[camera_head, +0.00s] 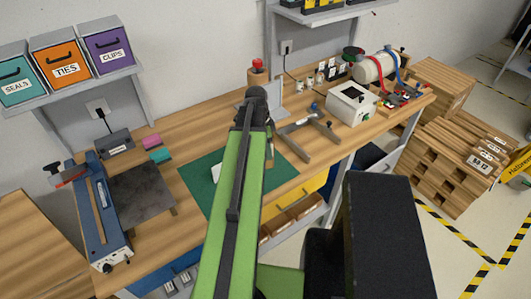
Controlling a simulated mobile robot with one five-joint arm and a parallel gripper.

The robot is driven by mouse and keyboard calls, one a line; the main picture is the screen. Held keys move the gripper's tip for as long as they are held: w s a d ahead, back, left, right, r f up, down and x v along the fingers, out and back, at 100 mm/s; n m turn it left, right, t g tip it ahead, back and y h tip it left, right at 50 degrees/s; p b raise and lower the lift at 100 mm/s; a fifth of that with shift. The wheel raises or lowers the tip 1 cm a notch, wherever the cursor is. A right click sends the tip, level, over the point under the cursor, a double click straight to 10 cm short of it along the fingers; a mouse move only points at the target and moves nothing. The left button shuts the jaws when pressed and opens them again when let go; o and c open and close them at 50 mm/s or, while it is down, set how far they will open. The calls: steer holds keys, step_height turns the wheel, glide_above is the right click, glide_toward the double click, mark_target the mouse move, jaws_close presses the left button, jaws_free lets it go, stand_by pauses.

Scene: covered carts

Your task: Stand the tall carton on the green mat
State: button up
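The green mat (200,183) lies on the wooden workbench, near its front edge. My green arm crosses over the mat and hides its middle; part of the mat also shows to the right of the arm. A small white item lies on the mat at the arm's left edge, partly covered, and I cannot tell what it is. I cannot make out a tall carton anywhere in this view. My arm ends in a dark joint above the back of the bench, and no gripper fingers show.
A blue-sided machine (101,212) and a dark plate (140,192) stand left of the mat. A grey metal frame (308,139) and a white box-shaped device (352,103) stand right. Labelled bins (58,63) sit on a shelf at upper left.

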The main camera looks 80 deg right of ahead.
steer(key=shift+w+r, duration=0.1)
steer(key=shift+w, duration=0.15)
steer(key=o, duration=1.4)
steer(key=shift+f, duration=0.2)
steer(key=shift+c, duration=0.2)
steer(key=shift+s+r, duration=0.1)
step_height(320, 180, up, 12)
steer(key=w+p, duration=0.1)
steer(key=p, duration=1.1)
steer(key=shift+w+a, duration=0.35)
